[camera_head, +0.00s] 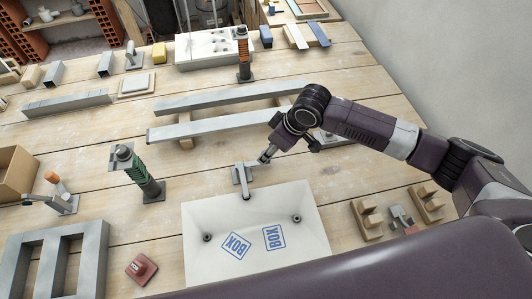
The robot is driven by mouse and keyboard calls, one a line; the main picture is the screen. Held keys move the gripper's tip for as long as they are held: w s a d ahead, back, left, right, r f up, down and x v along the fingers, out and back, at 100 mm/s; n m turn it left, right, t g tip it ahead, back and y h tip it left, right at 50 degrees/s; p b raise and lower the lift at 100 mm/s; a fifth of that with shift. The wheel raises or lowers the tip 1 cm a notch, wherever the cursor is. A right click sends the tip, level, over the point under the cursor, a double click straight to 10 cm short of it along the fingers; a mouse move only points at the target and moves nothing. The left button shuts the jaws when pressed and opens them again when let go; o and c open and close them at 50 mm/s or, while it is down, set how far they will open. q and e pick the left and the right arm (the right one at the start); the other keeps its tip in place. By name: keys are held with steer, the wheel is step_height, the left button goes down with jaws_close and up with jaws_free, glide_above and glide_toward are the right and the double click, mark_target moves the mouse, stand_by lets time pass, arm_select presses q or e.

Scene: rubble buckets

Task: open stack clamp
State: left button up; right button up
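My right gripper (266,156) comes in from the right and points down and left. Its tip is at or very close to a grey T-shaped metal piece (243,178) at the back edge of a white panel (205,218); I cannot tell whether they touch. The finger gap is too small to judge. A toggle clamp with an orange handle (57,184) stands at the left on a grey base. I cannot tell for sure which piece is the stack clamp. My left gripper is not in view.
The white panel bears two blue BOX marks and two dark studs. A green spring post (137,172) and an orange spring post (243,55) stand upright. Long grey bars (215,124) lie behind the panel. A grey frame (55,262) and red block (141,268) are front left.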

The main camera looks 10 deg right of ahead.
steer(key=shift+x, duration=1.8)
jaws_close()
